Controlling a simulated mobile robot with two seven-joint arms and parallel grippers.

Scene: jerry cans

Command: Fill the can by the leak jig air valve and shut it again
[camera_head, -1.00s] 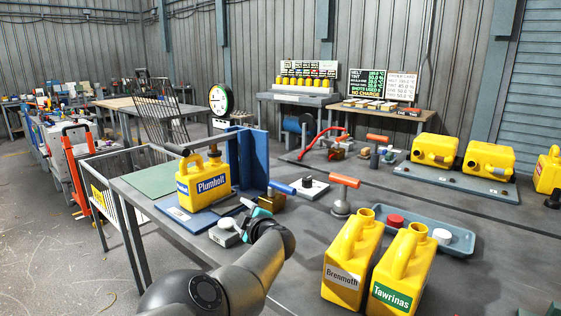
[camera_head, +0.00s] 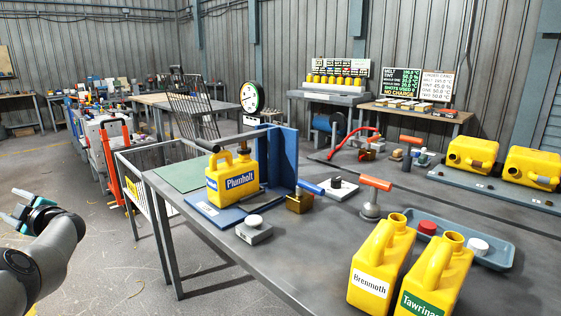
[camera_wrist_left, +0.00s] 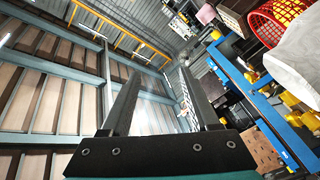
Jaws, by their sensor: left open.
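The yellow can labelled Plumholt (camera_head: 232,180) stands upright on the blue base of the leak jig (camera_head: 203,211), before its blue upright wall (camera_head: 286,162). A dark-ended bar (camera_head: 207,146) shows at the can's top. A brass valve body (camera_head: 299,204) with a blue lever (camera_head: 312,188) sits right of the jig; whether it is open or shut I cannot tell. My left gripper (camera_head: 22,210) is open and empty at the far left, off the table and well away from the can. Its spread fingers show in the left wrist view (camera_wrist_left: 155,100). My right gripper is out of view.
A small grey box with a white knob (camera_head: 253,230) stands before the jig. An orange-handled tool (camera_head: 372,190), Brenmoth can (camera_head: 380,262), Tawrinas can (camera_head: 435,275) and blue-grey tray (camera_head: 497,262) are to the right.

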